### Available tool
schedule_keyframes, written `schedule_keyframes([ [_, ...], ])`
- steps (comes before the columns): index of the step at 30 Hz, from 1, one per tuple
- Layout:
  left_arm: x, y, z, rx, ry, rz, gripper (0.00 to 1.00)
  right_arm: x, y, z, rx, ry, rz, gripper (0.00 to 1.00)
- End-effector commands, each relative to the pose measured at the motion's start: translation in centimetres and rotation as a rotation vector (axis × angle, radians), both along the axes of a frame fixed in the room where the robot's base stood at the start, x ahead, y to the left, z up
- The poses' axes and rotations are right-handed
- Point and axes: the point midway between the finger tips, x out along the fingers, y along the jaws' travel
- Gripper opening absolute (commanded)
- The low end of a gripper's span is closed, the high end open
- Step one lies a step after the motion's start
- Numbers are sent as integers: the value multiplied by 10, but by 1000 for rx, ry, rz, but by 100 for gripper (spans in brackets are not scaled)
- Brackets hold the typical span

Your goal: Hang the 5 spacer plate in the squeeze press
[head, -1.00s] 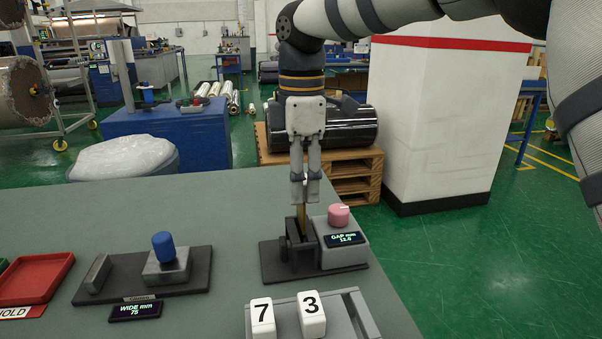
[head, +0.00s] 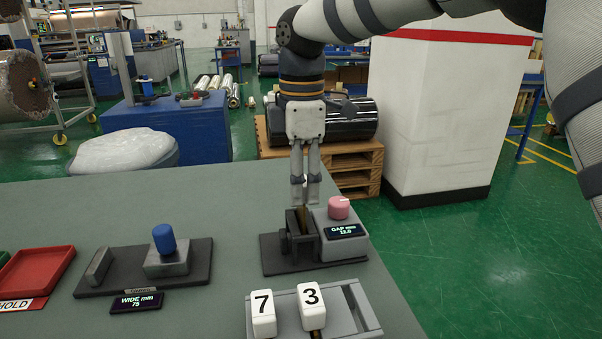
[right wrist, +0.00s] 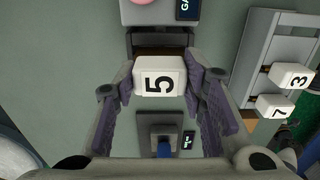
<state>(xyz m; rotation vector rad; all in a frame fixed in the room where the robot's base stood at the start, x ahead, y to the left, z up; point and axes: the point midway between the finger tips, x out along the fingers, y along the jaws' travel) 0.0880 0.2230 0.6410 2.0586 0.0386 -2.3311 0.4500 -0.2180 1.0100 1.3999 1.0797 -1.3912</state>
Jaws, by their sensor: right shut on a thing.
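My right gripper (head: 306,202) points straight down over the squeeze press (head: 290,254) and is shut on the 5 spacer plate. In the right wrist view the plate's white head (right wrist: 159,77), marked 5, sits between the two fingertips (right wrist: 158,82). In the head view the fingers mostly hide the plate; a thin brownish strip (head: 304,217) shows below them, between the dark jaws of the press. I cannot tell whether the head rests on the jaws. The press has a pink knob (head: 340,207) and a GAP display (head: 345,231). My left gripper is out of view.
A grey rack (head: 362,305) at the table's front holds white-headed plates 7 (head: 263,313) and 3 (head: 311,306). A blue-knobbed gauge (head: 164,250) with a WIDE display (head: 137,302) and a red tray (head: 35,273) stand to the left.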

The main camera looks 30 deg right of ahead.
Motion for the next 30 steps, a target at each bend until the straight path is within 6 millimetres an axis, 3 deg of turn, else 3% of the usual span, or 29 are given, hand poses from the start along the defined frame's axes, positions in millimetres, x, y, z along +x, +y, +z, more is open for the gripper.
schedule_keyframes([
  [30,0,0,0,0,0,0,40,0,0,-45,0,-1,-1,5],
])
